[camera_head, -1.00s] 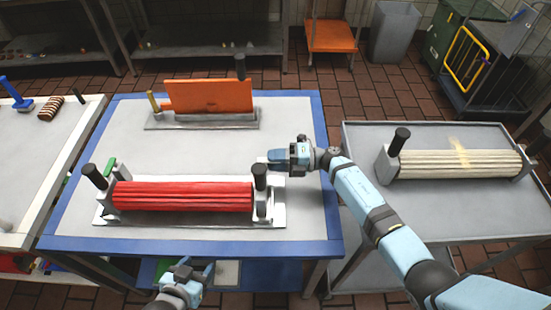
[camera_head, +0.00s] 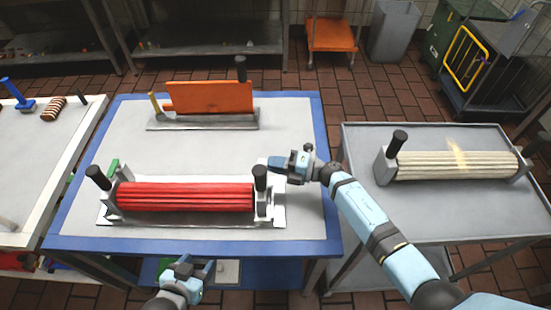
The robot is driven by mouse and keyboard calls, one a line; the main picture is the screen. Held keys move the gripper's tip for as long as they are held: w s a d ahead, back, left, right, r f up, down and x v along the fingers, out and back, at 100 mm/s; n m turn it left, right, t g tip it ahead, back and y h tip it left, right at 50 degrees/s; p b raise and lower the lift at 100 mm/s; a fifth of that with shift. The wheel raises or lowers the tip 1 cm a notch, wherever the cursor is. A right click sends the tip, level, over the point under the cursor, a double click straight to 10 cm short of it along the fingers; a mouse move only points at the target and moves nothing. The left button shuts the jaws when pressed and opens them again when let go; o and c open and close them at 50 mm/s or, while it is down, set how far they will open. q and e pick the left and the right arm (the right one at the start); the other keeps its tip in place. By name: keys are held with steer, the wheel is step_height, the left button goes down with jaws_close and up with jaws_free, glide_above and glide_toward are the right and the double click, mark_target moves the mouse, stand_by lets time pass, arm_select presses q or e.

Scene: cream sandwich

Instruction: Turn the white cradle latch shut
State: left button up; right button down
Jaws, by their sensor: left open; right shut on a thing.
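The red ribbed roller (camera_head: 185,197) lies in a white cradle (camera_head: 270,216) on the blue-edged table, with black upright handles at both ends. My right gripper (camera_head: 278,165) is at the cradle's right end, just behind the right black handle (camera_head: 260,178). It is shut on a small white part there, apparently the white latch (camera_head: 262,161), mostly hidden by the fingers and handle. The latch's exact angle cannot be told. My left gripper (camera_head: 197,271) is open and empty, in front of the table's front edge.
An orange panel (camera_head: 210,97) stands on a grey base at the table's back. A cream roller (camera_head: 455,165) lies on the grey cart at right. A white table (camera_head: 35,150) is at left. The middle of the blue-edged table is clear.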

steer(key=m+t+h, duration=0.1)
steer(key=t, duration=0.1)
steer(key=s+m+t+h+p, duration=0.1)
steer(key=m+t, duration=0.1)
steer(key=m+t+h, duration=0.1)
steer(key=t, duration=0.1)
steer(key=shift+s+a+m+t, duration=0.25)
steer(key=shift+a+m+t, duration=0.05)
steer(key=shift+a, duration=0.05)
steer(key=c, duration=1.2)
jaws_free()
steer(key=shift+c, duration=0.2)
